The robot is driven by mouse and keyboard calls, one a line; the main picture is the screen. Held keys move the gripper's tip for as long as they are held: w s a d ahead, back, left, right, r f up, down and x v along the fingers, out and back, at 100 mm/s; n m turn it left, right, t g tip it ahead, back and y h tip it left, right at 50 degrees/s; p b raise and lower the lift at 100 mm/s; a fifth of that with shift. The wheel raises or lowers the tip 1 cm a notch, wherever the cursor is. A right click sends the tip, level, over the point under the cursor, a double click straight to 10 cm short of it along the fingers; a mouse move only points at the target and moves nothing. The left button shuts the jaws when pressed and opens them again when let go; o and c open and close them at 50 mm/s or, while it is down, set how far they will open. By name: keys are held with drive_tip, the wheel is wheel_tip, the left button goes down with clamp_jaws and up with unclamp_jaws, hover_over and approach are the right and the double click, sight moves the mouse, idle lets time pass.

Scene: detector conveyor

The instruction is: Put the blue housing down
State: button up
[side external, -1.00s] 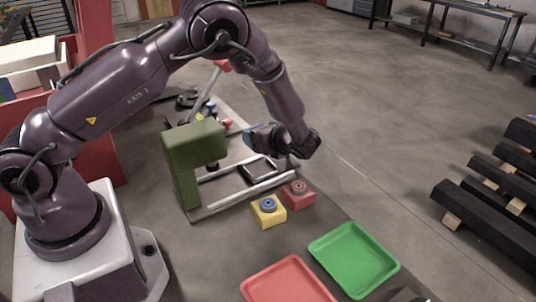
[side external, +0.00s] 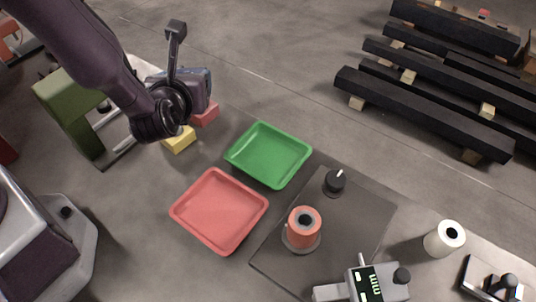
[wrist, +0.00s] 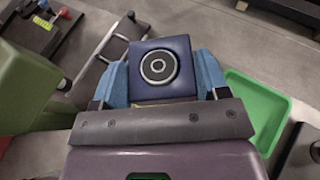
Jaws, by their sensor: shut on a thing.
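The blue housing (wrist: 160,68) is a dark blue square block with a round dark top and a pale ring, seen in the wrist view. My gripper (wrist: 160,80) is shut on it, with a light blue finger on each side. In the side view my gripper (side external: 200,86) is above and beside the red block (side external: 205,116) and the yellow block (side external: 180,140); the housing is mostly hidden there by the fingers and wrist. I cannot tell its height above the surface.
A green tray (side external: 268,157) and a red tray (side external: 220,210) lie empty nearby. A dark plate (side external: 350,215) carries an orange cylinder (side external: 304,222) and a black knob (side external: 334,182). A green frame (side external: 65,105) stands at left; a white roll (side external: 444,238) is at right.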

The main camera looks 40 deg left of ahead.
drive_tip(key=s+d+f+m+t+h, duration=0.2)
drive_tip(key=s+d+m+t+h, duration=0.1)
drive_tip(key=s+d+m+h, duration=0.45)
hover_over(264, 161)
drive_tip(key=f, duration=0.9)
drive_tip(key=shift+s, duration=0.25)
drive_tip(key=shift+w+f, duration=0.15)
drive_tip(key=shift+f, duration=0.75)
drive_tip(key=shift+w+f, duration=0.1)
drive_tip(key=shift+f, duration=0.8)
drive_tip(key=shift+f, duration=0.1)
drive_tip(key=o, duration=1.2)
drive_tip(key=shift+f, duration=0.1)
drive_tip(key=shift+o, duration=0.2)
